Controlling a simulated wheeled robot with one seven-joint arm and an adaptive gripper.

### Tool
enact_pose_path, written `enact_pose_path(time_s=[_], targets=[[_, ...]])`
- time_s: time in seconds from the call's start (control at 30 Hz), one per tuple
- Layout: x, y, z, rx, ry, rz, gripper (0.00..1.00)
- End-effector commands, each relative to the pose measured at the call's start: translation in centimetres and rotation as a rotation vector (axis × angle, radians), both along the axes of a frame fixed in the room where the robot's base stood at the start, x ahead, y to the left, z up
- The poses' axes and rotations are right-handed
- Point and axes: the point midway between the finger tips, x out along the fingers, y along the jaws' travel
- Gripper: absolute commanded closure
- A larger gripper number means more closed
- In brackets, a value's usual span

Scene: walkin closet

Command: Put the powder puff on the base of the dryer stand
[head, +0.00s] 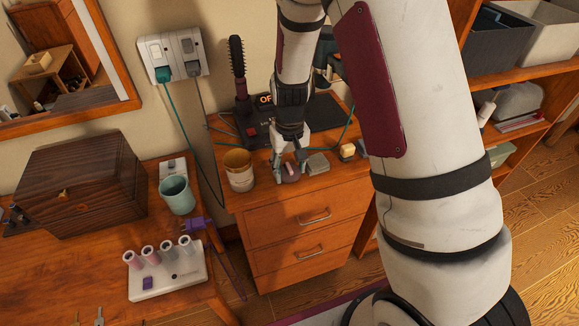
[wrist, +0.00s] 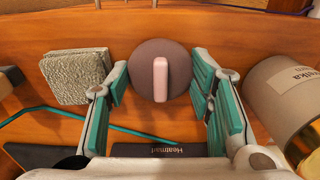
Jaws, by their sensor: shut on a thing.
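The powder puff (wrist: 150,85) is a round mauve disc with a pale pink strap on top, between my two teal-padded fingers in the wrist view. In the head view it shows small and pinkish (head: 293,170) near the front of the drawer cabinet top. My gripper (head: 288,172) points down and is shut on it. I cannot tell whether the puff still touches the wood. A black and teal dryer-like thing (head: 327,66) stands behind my arm at the back; its stand and base are mostly hidden.
A grey textured block (wrist: 75,75) lies left of the puff in the wrist view. A labelled cup (wrist: 285,95) stands close on the right. A teal cable (head: 347,128) crosses the top.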

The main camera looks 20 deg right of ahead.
Motion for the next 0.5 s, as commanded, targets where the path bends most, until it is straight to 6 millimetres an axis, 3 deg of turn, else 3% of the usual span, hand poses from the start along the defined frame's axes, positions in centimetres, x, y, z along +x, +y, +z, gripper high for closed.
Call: enact_pose_path(time_s=[0.1,0.13,0.17,0.5], targets=[[0.00,-0.01,-0.37,0.000,0.001,0.000,0.66],[0.00,0.00,-0.30,0.000,0.001,0.000,0.45],[-0.01,-0.01,-0.29,0.000,0.001,0.000,0.44],[-0.02,0.00,-0.03,0.000,0.000,0.000,0.44]])
